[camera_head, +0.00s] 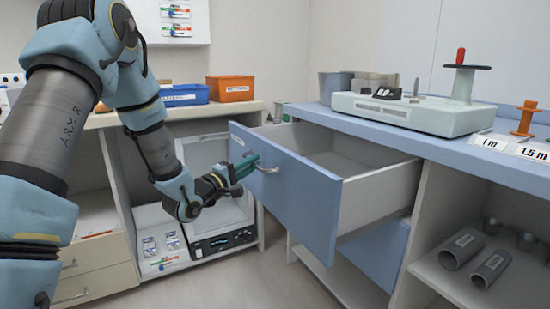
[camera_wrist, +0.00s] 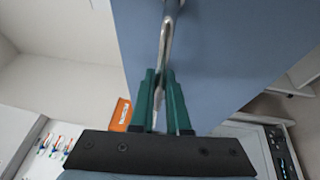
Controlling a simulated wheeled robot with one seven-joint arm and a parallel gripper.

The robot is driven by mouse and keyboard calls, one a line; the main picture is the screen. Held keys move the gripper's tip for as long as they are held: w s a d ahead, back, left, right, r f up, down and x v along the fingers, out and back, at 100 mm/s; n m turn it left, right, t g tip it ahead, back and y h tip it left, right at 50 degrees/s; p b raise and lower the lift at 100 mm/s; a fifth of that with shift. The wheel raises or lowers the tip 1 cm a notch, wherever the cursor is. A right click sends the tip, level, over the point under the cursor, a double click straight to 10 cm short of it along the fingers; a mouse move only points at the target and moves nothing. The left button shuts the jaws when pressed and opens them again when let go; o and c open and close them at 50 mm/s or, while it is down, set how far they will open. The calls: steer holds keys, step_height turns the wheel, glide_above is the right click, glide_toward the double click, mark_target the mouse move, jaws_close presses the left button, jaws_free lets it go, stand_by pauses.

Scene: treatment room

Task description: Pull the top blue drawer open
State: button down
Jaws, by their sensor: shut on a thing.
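The top blue drawer (camera_head: 300,182) is pulled well out of the cabinet under the blue counter, and its inside shows empty where I can see. Its front also fills much of the wrist view (camera_wrist: 225,55). Its metal handle (camera_head: 268,170) is a curved bar on the drawer front. My gripper (camera_head: 248,166) is at the handle, with its green fingers closed around the bar. In the wrist view, the handle (camera_wrist: 168,35) runs down between the two fingers (camera_wrist: 163,98). A second blue drawer (camera_head: 380,252) below is shut or nearly so.
A white device (camera_head: 410,112) stands on the blue counter (camera_head: 345,120). An open shelf with grey tubes (camera_head: 462,250) is at the right. Blue (camera_head: 184,95) and orange (camera_head: 230,88) bins sit on the left counter. Floor (camera_head: 255,285) in front of the drawer is clear.

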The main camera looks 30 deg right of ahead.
steer(key=a, duration=0.7)
steer(key=shift+w+p, duration=0.2)
steer(key=shift+p, duration=0.25)
steer(key=c, duration=0.9)
jaws_free()
steer(key=shift+a, duration=0.1)
steer(key=v, duration=1)
steer(key=shift+a, duration=0.25)
steer(key=shift+s, duration=0.15)
